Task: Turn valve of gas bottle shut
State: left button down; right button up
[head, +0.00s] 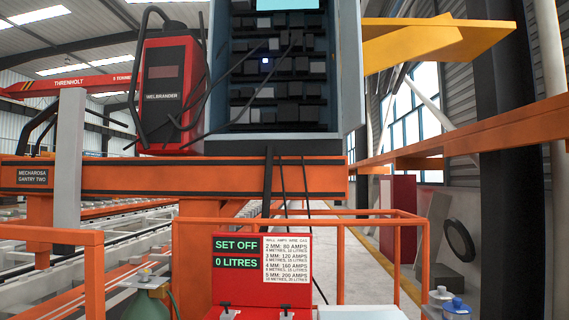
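A green gas bottle (147,306) stands at the bottom edge, left of the red box. The lower part of the bottle is cut off by the picture edge. Whether the valve is open or shut cannot be told. At the bottom right, a blue-topped fitting (457,305) and a silver-topped one (441,293) show. Whether they belong to other bottles is not clear. Neither of my grippers is in view.
A red box (260,285) displays "SET OFF" and "0 LITRES" inside an orange rail frame (383,215). An orange gantry beam (200,178) crosses behind, carrying a red welder unit (165,85) and an open cabinet (350,70). Cables hang down. An aisle floor (375,262) lies beyond.

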aim_at(145, 273)
jog(key=i+l+u, duration=0.1)
jog(key=i+l, duration=0.2)
jog(key=i, duration=0.2)
jog(key=i+l, duration=0.3)
jog(key=i, duration=0.2)
jog(key=i+u, duration=0.1)
jog(key=u, duration=1.35)
